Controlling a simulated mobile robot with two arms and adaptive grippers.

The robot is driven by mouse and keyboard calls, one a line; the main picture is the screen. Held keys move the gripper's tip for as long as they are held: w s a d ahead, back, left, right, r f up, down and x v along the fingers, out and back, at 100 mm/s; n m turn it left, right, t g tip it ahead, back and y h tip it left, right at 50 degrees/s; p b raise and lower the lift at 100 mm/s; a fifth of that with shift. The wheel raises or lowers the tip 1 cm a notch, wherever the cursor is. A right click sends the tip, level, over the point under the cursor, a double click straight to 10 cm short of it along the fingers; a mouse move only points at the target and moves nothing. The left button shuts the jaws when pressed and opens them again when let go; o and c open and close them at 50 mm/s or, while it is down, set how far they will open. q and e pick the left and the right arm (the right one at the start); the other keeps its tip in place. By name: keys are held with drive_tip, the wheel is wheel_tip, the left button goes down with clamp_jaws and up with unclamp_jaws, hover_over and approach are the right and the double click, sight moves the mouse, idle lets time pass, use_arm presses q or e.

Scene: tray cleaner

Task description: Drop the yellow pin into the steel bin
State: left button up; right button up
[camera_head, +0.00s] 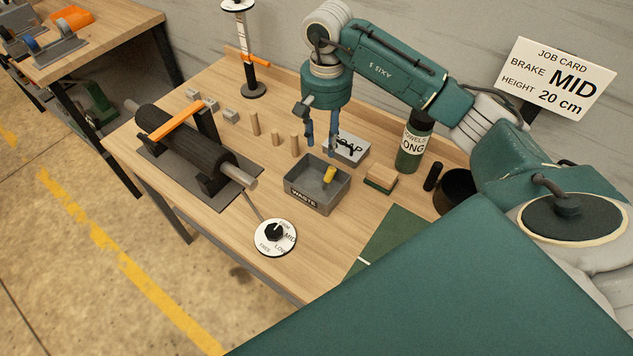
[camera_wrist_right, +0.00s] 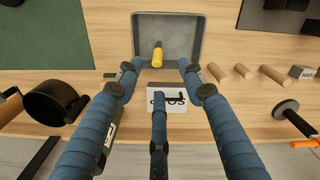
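The steel bin (camera_head: 304,201) is a grey open box marked WASTE in the middle of the bench; it also shows in the right wrist view (camera_wrist_right: 200,28). The short yellow pin (camera_head: 330,175) is inside the bin near its back wall, seemingly tilted; it shows too in the right wrist view (camera_wrist_right: 157,56). My right gripper (camera_head: 321,145) is above and behind the bin, fingers pointing down. In the right wrist view its blue fingers (camera_wrist_right: 158,80) are spread apart and hold nothing, with the pin beyond them. My left gripper is not in view.
Wooden pegs (camera_head: 255,124) stand left of the bin. A roller (camera_head: 185,140) lies left, a brake dial (camera_head: 275,238) in front.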

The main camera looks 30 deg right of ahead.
wheel_tip(320, 180, up, 5)
drive_tip(key=shift+r, duration=0.2)
idle(0.5)
